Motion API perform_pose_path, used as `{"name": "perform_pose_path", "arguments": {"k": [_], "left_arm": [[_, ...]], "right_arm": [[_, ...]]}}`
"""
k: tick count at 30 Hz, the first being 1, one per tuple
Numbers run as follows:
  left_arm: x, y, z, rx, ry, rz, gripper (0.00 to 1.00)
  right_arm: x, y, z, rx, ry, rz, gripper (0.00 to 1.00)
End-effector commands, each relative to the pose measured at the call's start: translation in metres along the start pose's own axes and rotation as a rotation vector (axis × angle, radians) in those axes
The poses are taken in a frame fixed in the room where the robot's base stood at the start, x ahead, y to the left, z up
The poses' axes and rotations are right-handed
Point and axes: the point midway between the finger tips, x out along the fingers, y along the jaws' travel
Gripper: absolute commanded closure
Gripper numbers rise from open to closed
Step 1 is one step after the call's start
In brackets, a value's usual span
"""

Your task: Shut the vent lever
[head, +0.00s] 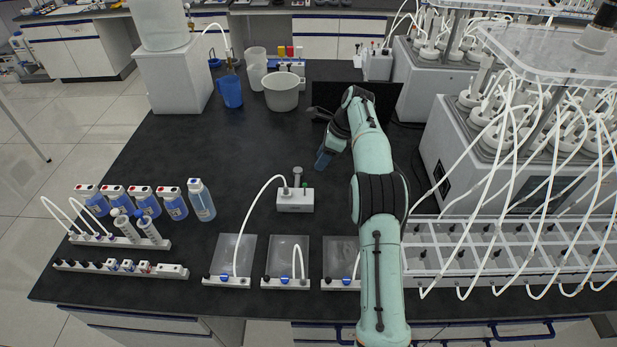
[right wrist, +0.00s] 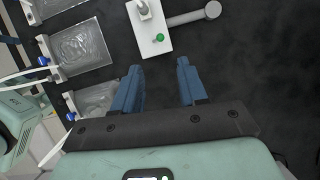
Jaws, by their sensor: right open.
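A small white block (head: 294,201) stands on the black bench near the middle, with a grey round-ended post or lever (head: 297,177) and a green button. A white hose runs to it from a gas bag. In the right wrist view the white block (right wrist: 150,30), the grey lever-like part (right wrist: 195,16) and the green button (right wrist: 158,38) lie ahead of the fingertips. I cannot tell for sure which part is the vent lever. My right gripper (head: 322,160) is above the bench, behind the block in the head view. Its blue fingers (right wrist: 159,70) are open and empty, apart from the block. My left gripper is not in view.
Clear bags (head: 288,255) with blue valves lie along the front edge. Bottles (head: 202,200) and low racks stand at front left. A blue jug (head: 231,91) and bucket (head: 282,90) are at the back. Reactors with hoses (head: 500,150) fill the right. The bench's left middle is clear.

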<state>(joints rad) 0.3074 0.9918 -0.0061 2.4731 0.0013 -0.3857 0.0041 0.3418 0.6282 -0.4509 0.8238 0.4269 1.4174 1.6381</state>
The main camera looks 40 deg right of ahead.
Motion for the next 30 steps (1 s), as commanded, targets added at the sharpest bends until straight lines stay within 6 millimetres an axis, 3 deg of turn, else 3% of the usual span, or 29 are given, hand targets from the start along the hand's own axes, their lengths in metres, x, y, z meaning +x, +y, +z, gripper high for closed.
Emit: {"name": "perform_pose_path", "arguments": {"k": [9,15,21,29,30], "left_arm": [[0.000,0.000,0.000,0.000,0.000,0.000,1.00],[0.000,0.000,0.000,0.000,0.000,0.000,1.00],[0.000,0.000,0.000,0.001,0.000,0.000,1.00],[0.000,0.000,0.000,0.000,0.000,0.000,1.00],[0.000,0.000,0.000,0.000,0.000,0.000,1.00]], "right_arm": [[0.069,0.001,0.000,0.000,0.001,0.003,0.58],[0.099,0.000,0.001,-0.002,0.001,0.002,0.58],[0.111,0.000,0.001,-0.002,0.000,-0.001,0.58],[0.112,0.000,0.001,-0.002,-0.001,-0.001,0.58],[0.112,0.000,0.001,-0.001,0.000,-0.001,0.68]]}}
